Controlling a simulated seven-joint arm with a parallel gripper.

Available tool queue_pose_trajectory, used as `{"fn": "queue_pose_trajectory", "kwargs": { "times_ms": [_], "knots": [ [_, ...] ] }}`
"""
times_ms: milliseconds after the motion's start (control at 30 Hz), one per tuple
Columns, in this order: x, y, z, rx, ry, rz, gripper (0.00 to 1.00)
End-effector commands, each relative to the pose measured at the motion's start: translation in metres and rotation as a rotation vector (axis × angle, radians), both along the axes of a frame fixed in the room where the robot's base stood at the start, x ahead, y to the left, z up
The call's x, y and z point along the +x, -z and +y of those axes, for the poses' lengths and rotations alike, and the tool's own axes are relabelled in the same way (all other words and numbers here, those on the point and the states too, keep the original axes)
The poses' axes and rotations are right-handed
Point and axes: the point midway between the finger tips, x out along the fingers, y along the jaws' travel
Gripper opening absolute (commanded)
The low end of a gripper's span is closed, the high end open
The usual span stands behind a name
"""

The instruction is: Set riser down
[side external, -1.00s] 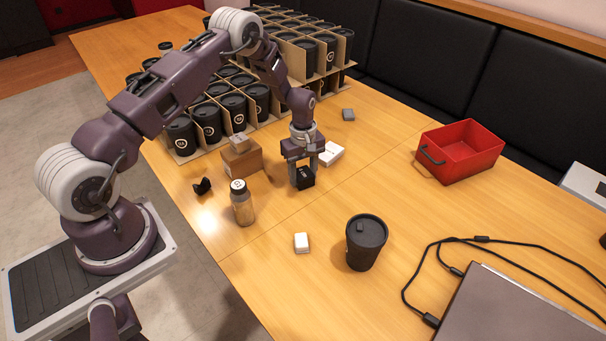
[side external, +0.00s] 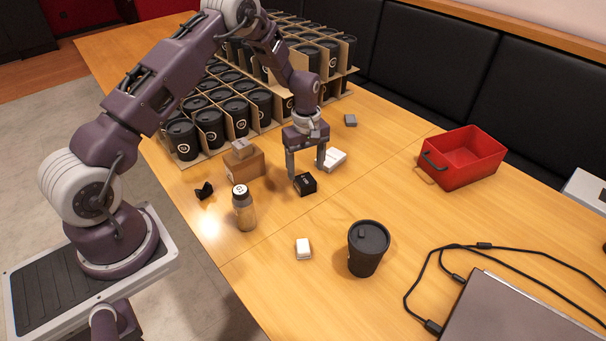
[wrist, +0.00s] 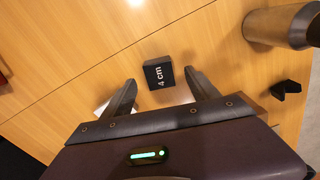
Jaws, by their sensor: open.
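The riser, a small black block marked "4 cm" (side external: 305,184), sits flat on the wooden table in the side view. It also shows in the wrist view (wrist: 159,74), with its label facing up. My gripper (side external: 306,171) is open and empty just above and behind the riser. In the wrist view, the two fingers of my gripper (wrist: 160,80) are spread to either side of the block, with gaps between. The block appears apart from both fingers.
A shaker bottle (side external: 244,208), a small black bracket (side external: 204,190) and a cardboard box (side external: 243,166) lie to the left. A white box (side external: 335,159) is close behind my right finger. A white block (side external: 303,248), lidded cup (side external: 368,248) and red bin (side external: 470,158) stand around clear table.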

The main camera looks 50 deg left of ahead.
Motion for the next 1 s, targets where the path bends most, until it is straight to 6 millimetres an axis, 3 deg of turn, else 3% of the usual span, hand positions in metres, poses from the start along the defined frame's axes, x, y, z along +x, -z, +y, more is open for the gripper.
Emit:
{"fn": "queue_pose_trajectory", "kwargs": {
  "times_ms": [200, 267, 367, 400, 500, 567, 633, 700, 800, 900, 1000],
  "knots": [
    [0.0, -0.016, -0.003, 0.001, 0.019, -0.009, 0.69],
    [0.001, -0.043, -0.009, 0.003, 0.066, -0.03, 0.69],
    [-0.01, -0.119, -0.028, 0.015, 0.217, -0.095, 0.69],
    [-0.022, -0.153, -0.039, 0.023, 0.296, -0.123, 0.69],
    [-0.065, -0.229, -0.066, 0.055, 0.505, -0.194, 0.69],
    [-0.101, -0.268, -0.082, 0.082, 0.638, -0.239, 0.69],
    [-0.15, -0.302, -0.098, 0.126, 0.799, -0.29, 0.69],
    [-0.2, -0.322, -0.111, 0.175, 0.951, -0.335, 0.69],
    [-0.259, -0.328, -0.122, 0.246, 1.132, -0.378, 0.69],
    [-0.295, -0.322, -0.126, 0.298, 1.249, -0.403, 0.69],
    [-0.311, -0.318, -0.127, 0.325, 1.304, -0.412, 0.74]
  ]
}}
